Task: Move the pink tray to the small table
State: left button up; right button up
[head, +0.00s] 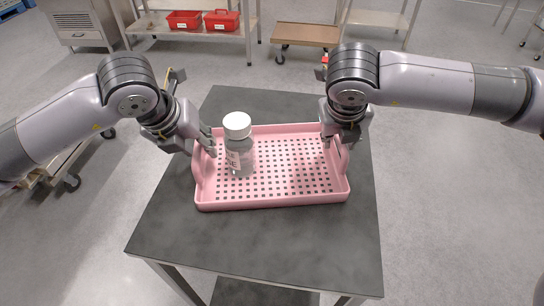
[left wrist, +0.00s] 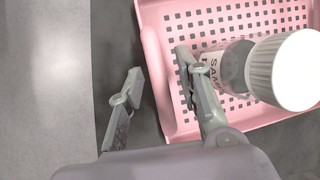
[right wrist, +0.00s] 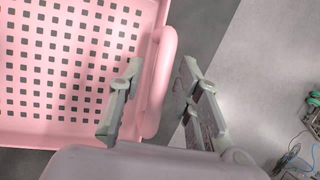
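The pink tray (head: 270,202) with a perforated floor and raised end handles lies flat on a dark grey table (head: 268,245). A clear bottle (head: 240,158) with a white cap and printed label stands upright in the tray's left part; it also shows in the left wrist view (left wrist: 285,70). My left gripper (head: 206,146) is open at the tray's left end, one finger inside the tray and one outside. My right gripper (head: 335,136) is open, its fingers either side of the right handle (right wrist: 160,80). I cannot tell whether any finger touches the tray.
The table has bare room in front of and behind the tray. Beyond it stand a metal shelf (head: 195,32) with two red boxes (head: 222,20), a brown-topped cart (head: 306,34) and a grey cabinet (head: 80,24). Open floor lies on the right.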

jog(key=shift+r, duration=0.1)
pick_arm(q)
jog(key=v, duration=1.2)
pick_arm(e)
jog(key=v, duration=1.2)
